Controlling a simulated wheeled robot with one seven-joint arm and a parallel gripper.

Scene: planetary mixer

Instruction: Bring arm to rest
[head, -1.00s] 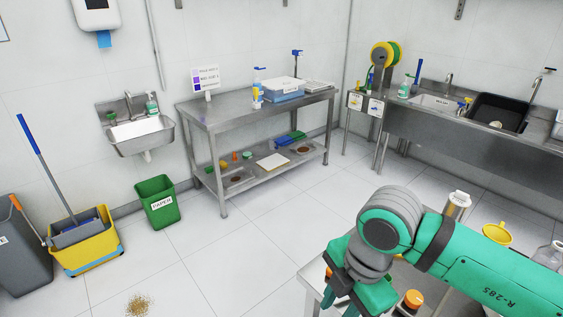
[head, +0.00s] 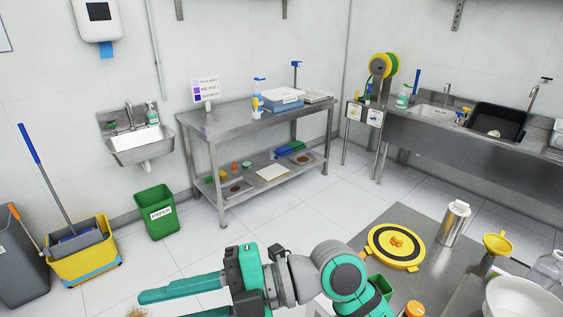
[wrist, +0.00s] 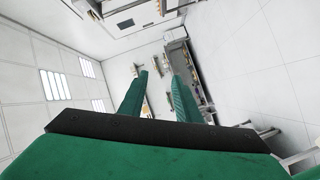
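My arm's green and grey links (head: 340,272) show at the bottom middle of the head view. My gripper (head: 183,289) points left there, held in the air over the floor in front of the steel shelf table. In the wrist view, my gripper (wrist: 159,88) shows two green fingers standing apart with an empty gap between them. Nothing is held.
A work table (head: 430,225) at right holds a yellow round lid (head: 385,245), a steel canister (head: 454,224), a yellow funnel (head: 497,243) and a white bowl (head: 522,299). A green bin (head: 157,212) and a yellow mop bucket (head: 85,258) stand left. The middle floor is clear.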

